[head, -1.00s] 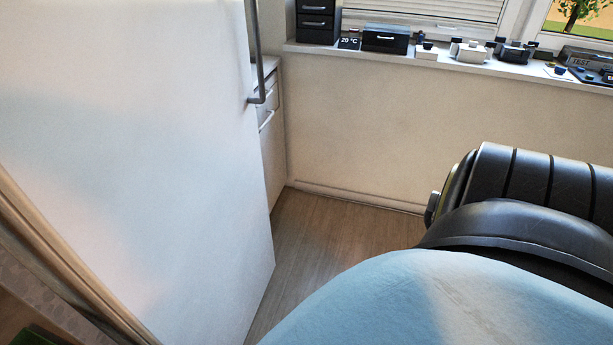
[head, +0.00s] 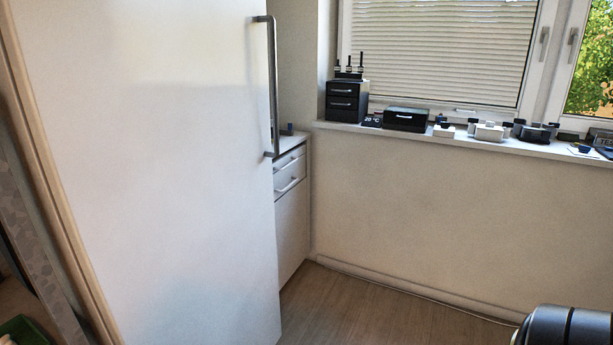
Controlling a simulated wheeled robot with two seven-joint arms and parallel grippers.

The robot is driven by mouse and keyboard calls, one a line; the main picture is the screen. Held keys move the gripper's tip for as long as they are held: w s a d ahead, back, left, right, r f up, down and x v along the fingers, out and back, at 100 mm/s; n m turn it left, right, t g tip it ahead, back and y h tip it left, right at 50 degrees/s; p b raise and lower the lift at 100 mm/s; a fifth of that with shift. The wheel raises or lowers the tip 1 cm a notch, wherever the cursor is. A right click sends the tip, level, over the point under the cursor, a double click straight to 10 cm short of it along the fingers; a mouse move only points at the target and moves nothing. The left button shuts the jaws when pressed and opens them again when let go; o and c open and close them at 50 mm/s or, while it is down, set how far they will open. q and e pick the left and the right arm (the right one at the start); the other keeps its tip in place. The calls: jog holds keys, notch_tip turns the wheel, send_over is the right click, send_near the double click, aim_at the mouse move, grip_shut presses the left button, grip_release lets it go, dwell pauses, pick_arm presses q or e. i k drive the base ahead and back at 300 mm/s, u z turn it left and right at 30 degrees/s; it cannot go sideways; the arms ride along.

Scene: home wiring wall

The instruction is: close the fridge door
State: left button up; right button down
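The fridge door (head: 150,170) is a large white panel that fills the left half of the head view. Its long dark vertical handle (head: 273,90) is on the outer face near the right edge. A beige strip (head: 45,150) runs down along its left side. How far the door stands open cannot be told from this view. Neither of my grippers is in view, and nothing touches the visible part of the door or its handle.
White drawers (head: 290,175) stand behind the door's right edge. A windowsill (head: 450,137) holds dark boxes and small devices. A black ribbed object (head: 565,325) is at bottom right. Wooden floor (head: 370,312) is clear between. A green item (head: 20,330) shows at lower left.

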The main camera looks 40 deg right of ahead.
aim_at(148, 121)
jog(key=u, duration=0.05)
jog(key=k, duration=0.55)
jog(key=z, duration=1.2)
jog(key=i, duration=1.75)
jog(key=u, duration=1.05)
